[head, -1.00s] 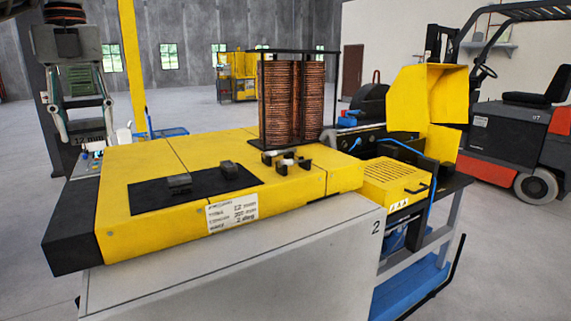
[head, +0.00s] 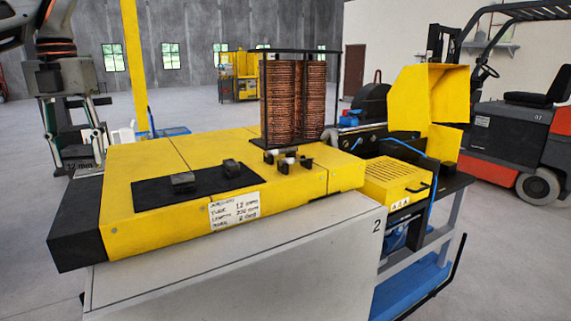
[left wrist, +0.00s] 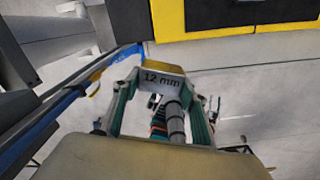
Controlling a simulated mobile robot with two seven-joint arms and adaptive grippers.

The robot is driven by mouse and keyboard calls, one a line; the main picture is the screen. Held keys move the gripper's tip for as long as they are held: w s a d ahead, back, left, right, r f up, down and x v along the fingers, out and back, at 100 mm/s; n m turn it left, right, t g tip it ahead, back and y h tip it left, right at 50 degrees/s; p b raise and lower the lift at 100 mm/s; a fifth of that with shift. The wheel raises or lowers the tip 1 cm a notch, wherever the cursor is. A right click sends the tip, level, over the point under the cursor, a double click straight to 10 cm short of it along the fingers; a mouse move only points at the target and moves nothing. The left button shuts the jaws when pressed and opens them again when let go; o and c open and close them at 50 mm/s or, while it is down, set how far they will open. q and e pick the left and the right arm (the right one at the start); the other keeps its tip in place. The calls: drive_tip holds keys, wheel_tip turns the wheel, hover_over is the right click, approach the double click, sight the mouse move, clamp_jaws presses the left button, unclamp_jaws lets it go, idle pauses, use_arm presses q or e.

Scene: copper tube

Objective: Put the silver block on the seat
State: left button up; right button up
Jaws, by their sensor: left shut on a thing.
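The silver block (head: 82,166), marked "12 mm", is between the fingers of my left gripper (head: 76,150) at the left, beside the black end of the yellow machine. It also shows in the left wrist view (left wrist: 160,78), gripped between the two fingers of the left gripper (left wrist: 160,95). The yellow machine (head: 150,215) has a black plate (head: 150,201) on top with two small dark blocks (head: 183,181). I cannot tell for certain which part is the seat. My right gripper is out of view.
A rack of copper tubes (head: 292,100) stands on the machine's back. A white sign (head: 234,211) with printed lines is on its front edge. A yellow vented box (head: 396,180) and a blue cable are to the right. A forklift (head: 515,130) stands farther right.

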use_arm(q)
drive_tip(key=s+d+f+m, duration=0.1)
drive_tip(key=d+f+m, duration=0.5)
drive_tip(key=f+m, duration=0.4)
drive_tip(key=s+d+f+m, duration=0.2)
drive_tip(key=d+f+m, duration=0.45)
drive_tip(key=m, duration=0.55)
drive_tip(key=s+d+f+m, duration=1.1)
drive_tip(key=f+m, duration=0.1)
drive_tip(key=m, duration=0.7)
drive_tip(key=w+a+n, duration=0.2)
drive_tip(key=a, duration=0.5)
drive_tip(key=shift+n, duration=0.3)
drive_tip(key=f, duration=0.5)
drive_tip(key=shift+s+a, duration=0.15)
drive_tip(key=shift+a, duration=0.1)
